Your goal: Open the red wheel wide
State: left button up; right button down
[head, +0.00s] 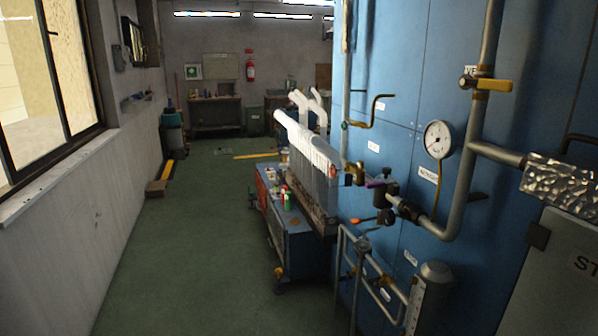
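A small red round part (333,172), which looks like the red wheel, shows at the right end of the grey ribbed unit, beside brass and dark valve fittings (356,174). It is seen at a slant and is small, so I cannot tell how far it is turned. Neither of my grippers is in the head view, and nothing is seen touching the wheel.
A tall blue cabinet (400,70) with pipes, a gauge (437,139) and a yellow lever (494,85) fills the right. A blue cart (296,245) stands below the ribbed unit (314,172).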

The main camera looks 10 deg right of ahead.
aim_at(333, 169)
jog(key=i+z, duration=0.1)
jog(key=z, duration=0.25)
jog(key=i+z, duration=0.1)
jog(key=z, duration=0.25)
jog(key=i+j+z, duration=0.1)
jog(key=z, duration=0.3)
jog(key=i+j+z, duration=0.45)
jog(key=j, duration=0.4)
jog(key=i, duration=0.1)
